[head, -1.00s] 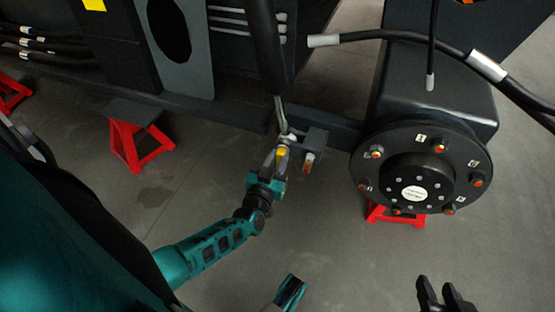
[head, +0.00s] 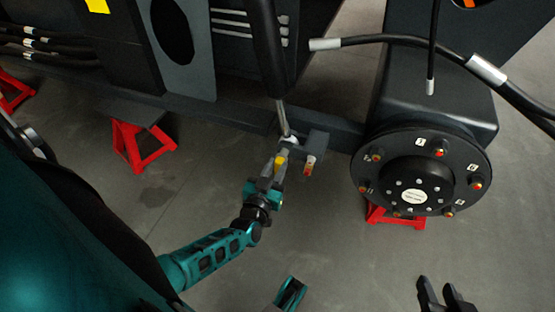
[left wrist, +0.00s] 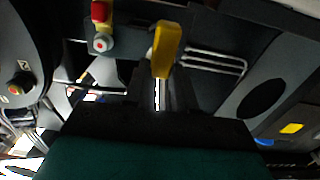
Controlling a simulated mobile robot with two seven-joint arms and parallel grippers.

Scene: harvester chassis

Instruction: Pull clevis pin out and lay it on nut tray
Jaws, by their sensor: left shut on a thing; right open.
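The clevis pin has a yellow end (head: 280,161), which also shows in the left wrist view (left wrist: 168,48). My left gripper (head: 277,164) is shut on the pin, just below the cylinder's rod end (head: 289,141) and the dark bracket (head: 316,142). I cannot tell whether the pin's shank is still in the clevis, as the fingers cover it. My right gripper (head: 440,292) is open and empty at the bottom right of the head view. I do not see the nut tray in either view.
A round hub (head: 365,190) with several orange-tipped studs is right of the bracket. A small red-tipped part (head: 309,165) hangs from the bracket close to my left gripper. A red stand (head: 150,155) is at left. The floor between is clear.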

